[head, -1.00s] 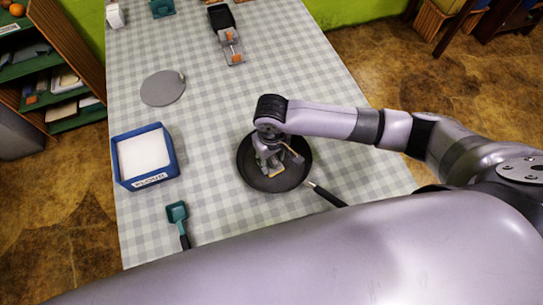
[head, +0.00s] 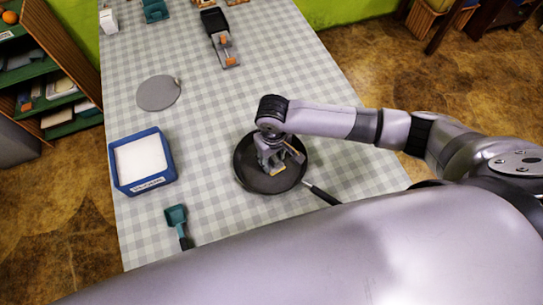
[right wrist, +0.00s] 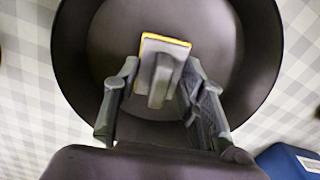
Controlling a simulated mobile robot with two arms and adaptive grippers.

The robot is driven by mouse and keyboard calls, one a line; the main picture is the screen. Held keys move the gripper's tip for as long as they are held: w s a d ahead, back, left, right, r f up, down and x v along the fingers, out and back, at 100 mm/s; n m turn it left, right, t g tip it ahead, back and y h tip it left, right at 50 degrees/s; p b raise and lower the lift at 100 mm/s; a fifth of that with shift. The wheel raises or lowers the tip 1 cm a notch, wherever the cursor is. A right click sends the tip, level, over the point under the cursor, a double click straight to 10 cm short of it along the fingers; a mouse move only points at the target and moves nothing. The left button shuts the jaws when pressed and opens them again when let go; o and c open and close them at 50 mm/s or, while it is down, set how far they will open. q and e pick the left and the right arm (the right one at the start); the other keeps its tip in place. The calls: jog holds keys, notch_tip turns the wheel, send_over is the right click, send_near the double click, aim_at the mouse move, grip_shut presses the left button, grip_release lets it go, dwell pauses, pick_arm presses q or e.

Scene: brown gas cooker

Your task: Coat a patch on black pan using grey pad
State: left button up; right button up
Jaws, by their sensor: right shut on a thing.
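The black pan (head: 247,183) lies on the checked tablecloth, its handle pointing to the lower right. The grey pad (right wrist: 166,53) has a yellow edge and an upright grip. It is inside the pan; in the head view its yellow edge (head: 281,172) shows under the fingers. My right gripper (head: 274,163) is over the pan, pointing down, shut on the pad's grip. In the right wrist view my right gripper (right wrist: 160,78) has a finger on each side of that grip. I cannot tell whether the pad touches the pan floor. My left gripper is not in view.
A blue tray (head: 171,174) with white filling stands left of the pan. A teal-headed tool (head: 177,217) lies in front of it. A grey round disc (head: 158,93) and a black-and-grey tool (head: 221,40) lie farther back. The cloth between tray and pan is clear.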

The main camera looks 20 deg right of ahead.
jog(key=shift+a, duration=0.15)
jog(key=shift+s+a+p, duration=0.15)
jog(key=shift+a+p, duration=0.35)
jog(key=shift+a, duration=0.1)
jog(key=shift+s+a+f+p, duration=0.1)
jog(key=shift+s+a+p, duration=0.1)
jog(key=shift+a+p, duration=0.45)
jog(key=shift+a, duration=0.15)
jog(key=shift+w+d+p, duration=0.2)
jog(key=shift+d+p, duration=0.15)
jog(key=shift+d, duration=0.35)
jog(key=shift+w+d+p, duration=0.15)
jog(key=shift+d+p, duration=0.25)
jog(key=shift+d, duration=0.5)
jog(key=shift+a, duration=0.15)
